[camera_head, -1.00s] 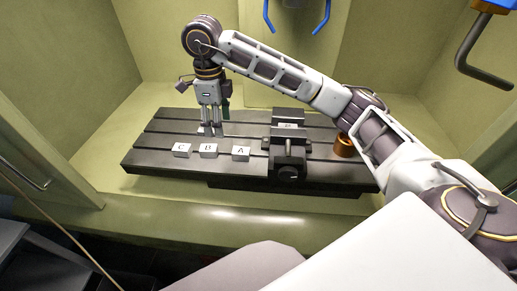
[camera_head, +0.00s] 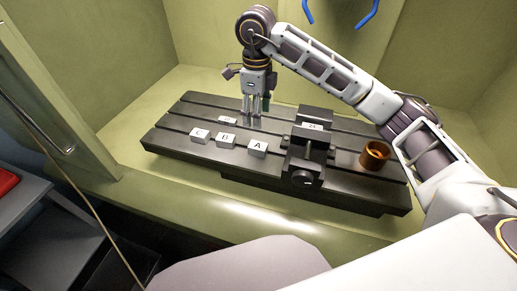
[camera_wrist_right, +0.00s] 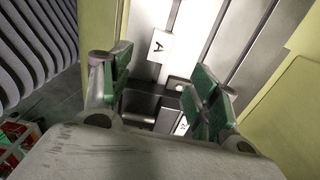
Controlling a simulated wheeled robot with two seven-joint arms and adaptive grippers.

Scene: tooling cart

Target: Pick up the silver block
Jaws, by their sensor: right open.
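Three small silver blocks with white lettered tops, C (camera_head: 200,136), B (camera_head: 225,141) and A (camera_head: 258,149), stand in a row along the front of the dark slotted plate. Another small pale block (camera_head: 228,120) lies behind them; its label is unreadable. My right gripper (camera_head: 252,112) points down behind the row, just right of the pale block, open and apparently empty. In the right wrist view its green-padded fingers (camera_wrist_right: 155,95) are apart, and a white tag lettered A (camera_wrist_right: 159,46) shows beyond them. My left gripper is not in view.
A dark vise (camera_head: 305,155) with a labelled top stands on the plate (camera_head: 190,155) right of block A. A copper-coloured cup (camera_head: 375,155) stands farther right. Greenish walls enclose the plate at the back and left. Blue hooks (camera_head: 340,15) hang above.

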